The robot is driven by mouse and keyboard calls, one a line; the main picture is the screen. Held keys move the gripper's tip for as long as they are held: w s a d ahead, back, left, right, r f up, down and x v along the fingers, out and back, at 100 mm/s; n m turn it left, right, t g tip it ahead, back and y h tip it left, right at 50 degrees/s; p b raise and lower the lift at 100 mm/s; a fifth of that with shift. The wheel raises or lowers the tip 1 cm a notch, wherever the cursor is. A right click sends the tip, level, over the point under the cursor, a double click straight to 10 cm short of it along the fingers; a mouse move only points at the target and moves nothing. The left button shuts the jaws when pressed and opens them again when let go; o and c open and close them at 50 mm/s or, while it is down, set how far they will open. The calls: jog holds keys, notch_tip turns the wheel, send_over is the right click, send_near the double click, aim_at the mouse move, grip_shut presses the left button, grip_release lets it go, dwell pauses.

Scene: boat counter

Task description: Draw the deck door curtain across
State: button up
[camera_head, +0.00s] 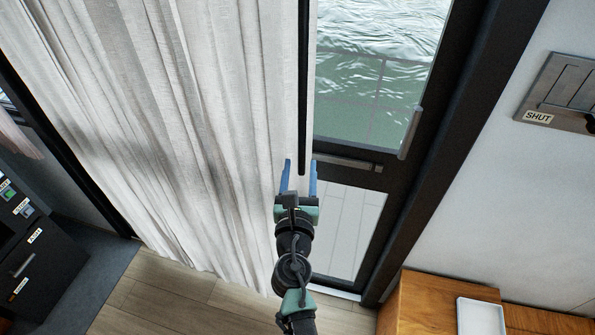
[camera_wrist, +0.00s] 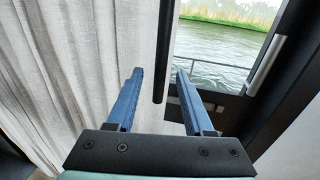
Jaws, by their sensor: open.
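The pale linen curtain (camera_head: 200,130) hangs in folds over the left and middle of the doorway. It also fills the left of the wrist view (camera_wrist: 85,60). A thin black rod (camera_head: 303,80) hangs upright at the curtain's right edge; its lower end shows in the wrist view (camera_wrist: 162,60). My gripper (camera_head: 299,174) is open, its two blue fingers pointing toward the curtain edge. In the wrist view the rod's lower end appears between the fingers (camera_wrist: 159,72), with space on both sides. I see no contact. The door's right glass (camera_head: 375,80) is uncovered, with water beyond.
The dark door frame (camera_head: 460,110) with a grey upright handle (camera_head: 410,132) stands right of the rod. A panel labelled SHUT (camera_head: 565,95) is on the right wall. A wooden counter (camera_head: 425,300) with a white tray (camera_head: 481,316) is lower right. Dark labelled cabinets (camera_head: 35,260) stand left.

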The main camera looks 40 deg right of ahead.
jog(key=v, duration=0.8)
jog(key=shift+b, duration=0.35)
jog(key=shift+s, duration=0.1)
jog(key=w+a+r+m+t+b, duration=0.2)
jog(key=w+a+r+m+t, duration=0.15)
jog(key=r+m, duration=0.65)
jog(key=w+a+r+m+t+b, duration=0.25)
jog(key=a+r+m, duration=0.35)
jog(key=r, duration=0.7)
jog(key=s+a+r+m+t+y+b, duration=0.1)
jog(key=s+a+r+m+t+y, duration=0.1)
jog(key=s+a+r+m+y, duration=0.2)
jog(key=s+a+r+m+t+y+b, duration=0.1)
jog(key=s+a+r+m+t+y, duration=0.2)
jog(key=a+r, duration=0.3)
jog(key=s+a+r+m+t+y+b, duration=0.2)
jog(key=s+a+r+m+y, duration=0.2)
jog(key=r, duration=0.6)
jog(key=shift+s+a+m+t+y, duration=0.4)
jog(key=shift+a, duration=0.1)
